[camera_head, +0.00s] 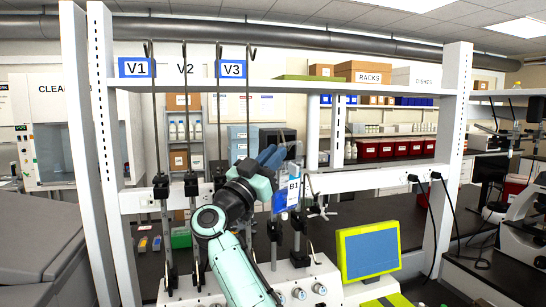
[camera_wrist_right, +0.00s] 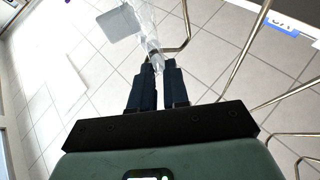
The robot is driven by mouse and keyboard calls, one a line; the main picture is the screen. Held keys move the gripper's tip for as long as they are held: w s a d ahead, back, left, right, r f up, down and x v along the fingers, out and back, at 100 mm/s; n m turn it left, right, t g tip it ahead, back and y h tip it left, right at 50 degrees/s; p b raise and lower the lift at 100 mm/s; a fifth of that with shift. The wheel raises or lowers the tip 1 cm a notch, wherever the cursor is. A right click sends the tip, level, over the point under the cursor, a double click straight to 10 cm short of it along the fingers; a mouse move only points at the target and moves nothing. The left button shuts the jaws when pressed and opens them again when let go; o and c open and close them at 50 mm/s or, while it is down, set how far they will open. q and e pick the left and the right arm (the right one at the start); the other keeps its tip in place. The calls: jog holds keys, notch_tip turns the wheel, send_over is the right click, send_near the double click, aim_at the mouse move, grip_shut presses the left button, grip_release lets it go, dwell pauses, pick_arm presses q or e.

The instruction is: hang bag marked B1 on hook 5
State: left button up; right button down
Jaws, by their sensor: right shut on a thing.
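The bag marked B1 (camera_head: 293,190) hangs below my right gripper in the head view, in front of the processor bench. My right gripper (camera_head: 271,157) is raised in front of the rack, right of the tall rods. In the right wrist view its dark fingers (camera_wrist_right: 154,88) are shut on the clear plastic of the bag (camera_wrist_right: 146,28). A bent metal hook (camera_wrist_right: 184,32) shows close beside the bag there; I cannot tell whether they touch. Several tall hooked rods (camera_head: 218,95) stand at the rack, near labels V1, V2 and V3. No number marks hook 5. My left gripper is out of view.
A white rack frame (camera_head: 455,130) surrounds the work area, with a shelf across it. A yellow-green framed screen (camera_head: 371,252) stands at the lower right. Metal rods (camera_wrist_right: 245,62) cross the right side of the wrist view, near a blue label (camera_wrist_right: 281,24).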

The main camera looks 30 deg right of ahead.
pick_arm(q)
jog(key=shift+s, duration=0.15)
pick_arm(e)
jog(key=shift+f, duration=0.15)
jog(key=c, duration=0.6)
grip_release()
jog(key=shift+o, duration=0.2)
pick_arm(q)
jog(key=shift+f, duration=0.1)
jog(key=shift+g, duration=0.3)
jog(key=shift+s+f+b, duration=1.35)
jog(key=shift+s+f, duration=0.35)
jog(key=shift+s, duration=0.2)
pick_arm(e)
jog(key=v, duration=0.7)
